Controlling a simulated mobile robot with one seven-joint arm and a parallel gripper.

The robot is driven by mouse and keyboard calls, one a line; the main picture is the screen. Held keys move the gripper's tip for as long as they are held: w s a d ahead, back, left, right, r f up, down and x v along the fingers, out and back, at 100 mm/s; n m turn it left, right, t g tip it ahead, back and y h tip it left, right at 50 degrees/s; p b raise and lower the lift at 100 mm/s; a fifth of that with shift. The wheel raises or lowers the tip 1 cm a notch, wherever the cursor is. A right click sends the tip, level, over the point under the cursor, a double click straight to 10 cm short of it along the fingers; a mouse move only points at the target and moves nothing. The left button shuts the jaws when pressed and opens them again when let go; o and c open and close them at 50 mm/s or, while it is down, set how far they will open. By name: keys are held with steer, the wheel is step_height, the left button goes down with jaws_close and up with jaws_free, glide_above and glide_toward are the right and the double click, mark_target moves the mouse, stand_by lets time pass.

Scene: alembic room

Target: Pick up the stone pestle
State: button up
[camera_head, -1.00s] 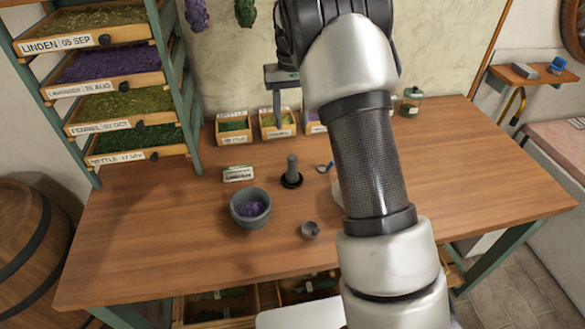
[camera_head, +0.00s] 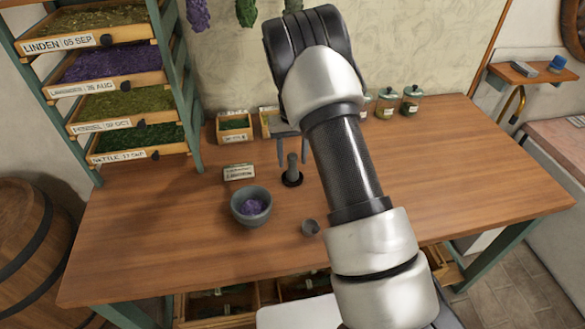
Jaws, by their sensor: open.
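The grey stone pestle (camera_head: 292,166) stands upright on a small dark round stand (camera_head: 292,180) in the middle of the table. My gripper (camera_head: 293,160) is open and points down. Its two fingers appear on either side of the pestle's top in the picture, with a gap to each side; I cannot tell their exact depth relative to it. My arm covers part of the table to the right of the pestle.
A stone mortar (camera_head: 251,218) with purple herb stands front left of the pestle. A small label card (camera_head: 239,173) is to its left and a small metal cup (camera_head: 310,227) in front. Herb boxes (camera_head: 234,137) and jars (camera_head: 387,106) line the back. The table's right side is clear.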

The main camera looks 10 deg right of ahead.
step_height(320, 180, down, 2)
steer(key=shift+f, duration=0.1)
jaws_close()
stand_by(0.4)
